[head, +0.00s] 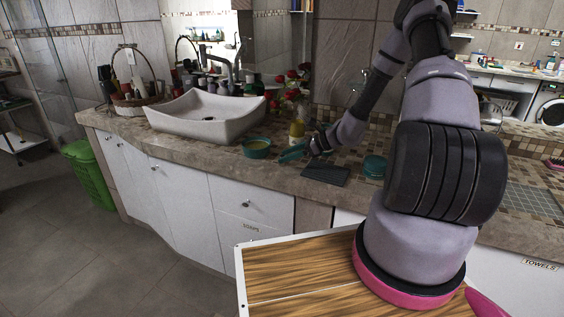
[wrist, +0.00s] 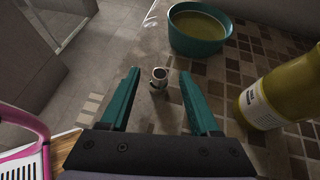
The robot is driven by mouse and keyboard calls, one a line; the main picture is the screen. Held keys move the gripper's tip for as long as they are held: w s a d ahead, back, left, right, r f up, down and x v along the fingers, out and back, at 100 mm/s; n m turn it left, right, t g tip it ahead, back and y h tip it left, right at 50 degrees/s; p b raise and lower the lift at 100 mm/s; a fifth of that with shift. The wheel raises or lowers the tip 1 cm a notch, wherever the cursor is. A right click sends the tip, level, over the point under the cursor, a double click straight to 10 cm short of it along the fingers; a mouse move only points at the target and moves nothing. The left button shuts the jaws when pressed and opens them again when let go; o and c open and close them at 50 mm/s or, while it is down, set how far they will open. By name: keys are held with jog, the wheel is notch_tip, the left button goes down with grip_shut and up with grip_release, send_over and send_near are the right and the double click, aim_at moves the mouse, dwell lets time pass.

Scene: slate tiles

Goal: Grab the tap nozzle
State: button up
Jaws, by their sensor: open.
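The tap nozzle (wrist: 159,78) shows in the wrist view as a small, hollow metal cylinder on the counter. It appears between the tips of my gripper (wrist: 160,73), with a gap on either side. My gripper's teal fingers are open and empty. In the head view my gripper (head: 291,153) is low over the counter, right of the teal bowl. I cannot make out the nozzle in the head view; it is too small or hidden there.
The teal bowl (wrist: 200,27) of yellowish liquid is ahead, and a yellow bottle (wrist: 277,97) stands close on the right. On the counter (head: 205,157) are a white basin (head: 207,117), a dark flat slab (head: 325,175) and a teal jar (head: 375,167).

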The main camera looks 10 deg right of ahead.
jog(key=shift+x, duration=1.2)
grip_shut()
